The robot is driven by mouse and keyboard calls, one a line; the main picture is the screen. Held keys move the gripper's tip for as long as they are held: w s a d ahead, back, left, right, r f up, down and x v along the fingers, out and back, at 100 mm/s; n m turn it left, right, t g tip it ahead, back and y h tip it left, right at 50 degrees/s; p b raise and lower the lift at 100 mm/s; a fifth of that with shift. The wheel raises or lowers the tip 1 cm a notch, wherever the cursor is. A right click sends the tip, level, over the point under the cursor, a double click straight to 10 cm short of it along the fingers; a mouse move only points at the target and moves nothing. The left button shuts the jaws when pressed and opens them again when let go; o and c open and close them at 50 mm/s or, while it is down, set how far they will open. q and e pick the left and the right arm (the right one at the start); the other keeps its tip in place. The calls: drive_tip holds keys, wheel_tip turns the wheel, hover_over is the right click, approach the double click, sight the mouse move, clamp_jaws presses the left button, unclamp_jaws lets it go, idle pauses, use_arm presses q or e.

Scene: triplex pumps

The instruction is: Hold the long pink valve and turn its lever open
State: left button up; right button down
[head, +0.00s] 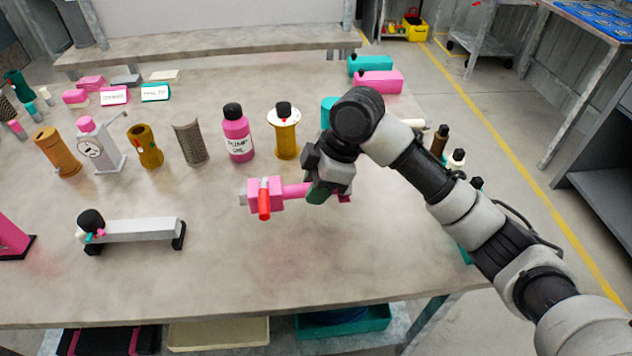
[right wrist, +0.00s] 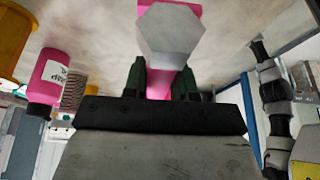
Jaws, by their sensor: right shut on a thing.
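The long pink valve (head: 296,190) lies roughly crosswise at the middle of the workbench, its blocky body to the left. Its red lever (head: 264,199) sits on the body and points toward the table's front edge. My right gripper (head: 319,193) is shut on the valve's pink stem, right of the body. In the right wrist view the stem (right wrist: 158,84) runs between the two dark green fingers, with a grey hexagonal end (right wrist: 170,33) near the camera. I cannot tell whether the valve touches the table. My left gripper is not in view.
A row of bottles and cylinders stands behind the valve, including a pink bottle (head: 237,138) and a yellow cylinder with a white flange (head: 285,135). A grey bar on black feet (head: 140,230) stands at the left. The table front (head: 300,275) is clear.

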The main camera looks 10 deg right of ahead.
sight(310, 225)
drive_tip(key=shift+f+b, duration=1.3)
drive_tip(key=shift+f, duration=2.9)
drive_tip(key=c, duration=1.1)
unclamp_jaws()
drive_tip(key=shift+o, duration=1.4)
drive_tip(key=shift+r, duration=0.1)
